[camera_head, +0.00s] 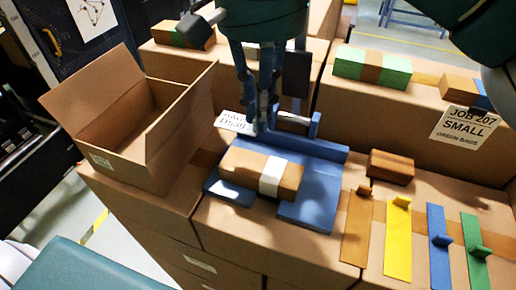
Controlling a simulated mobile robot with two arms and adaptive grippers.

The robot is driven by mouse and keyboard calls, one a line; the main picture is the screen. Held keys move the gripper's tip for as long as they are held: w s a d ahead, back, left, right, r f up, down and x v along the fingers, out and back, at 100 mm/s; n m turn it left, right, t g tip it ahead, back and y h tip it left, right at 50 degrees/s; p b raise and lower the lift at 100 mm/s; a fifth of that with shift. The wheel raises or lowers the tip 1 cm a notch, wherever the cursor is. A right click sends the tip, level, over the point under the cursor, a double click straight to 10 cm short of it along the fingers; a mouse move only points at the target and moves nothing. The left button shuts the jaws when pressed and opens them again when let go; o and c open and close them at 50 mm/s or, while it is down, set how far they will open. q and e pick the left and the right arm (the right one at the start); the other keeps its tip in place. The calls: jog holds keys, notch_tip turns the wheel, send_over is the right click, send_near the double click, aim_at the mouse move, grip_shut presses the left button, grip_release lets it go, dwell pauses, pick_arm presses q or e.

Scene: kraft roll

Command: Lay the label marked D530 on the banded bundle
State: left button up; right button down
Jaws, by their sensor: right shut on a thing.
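The white label (233,123) shows printed text that seems to read BAGS and D530, partly hidden by the fingers. My right gripper (262,122) comes down from the top centre and is shut on the label, behind the bundle in this view. The banded bundle (240,168) is a brown block with a white band around it. It lies on a blue jig (316,190) on a cardboard box. The label is apart from the bundle's top in the picture; its exact height is hard to tell. My left gripper is not in view.
An open carton (112,120) stands at left. Brown, yellow (397,240), blue (438,250) and green (477,255) strips with knobs lie at right, near a brown block (391,166). A JOB 207 SMALL sign (464,124) is on the box behind. A blue post (315,125) rises from the jig.

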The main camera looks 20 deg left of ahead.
jog(key=p, duration=0.1)
send_over(260, 166)
notch_tip(260, 166, down, 5)
jog(key=shift+f, duration=0.1)
notch_tip(260, 166, down, 3)
jog(key=shift+f+p, duration=0.2)
jog(key=shift+p, duration=0.4)
jog(key=shift+f+b, duration=0.25)
jog(key=shift+b, duration=0.05)
jog(key=c, duration=1.8)
grip_release()
jog(key=shift+r+p, duration=0.25)
jog(key=shift+p, duration=0.05)
jog(key=shift+a+r+b, duration=0.1)
jog(key=shift+r+b, duration=0.15)
jog(key=shift+b, duration=0.05)
notch_tip(260, 166, up, 10)
jog(key=shift+f+b, duration=0.1)
jog(key=shift+b, duration=0.9)
jog(key=shift+r, duration=0.8)
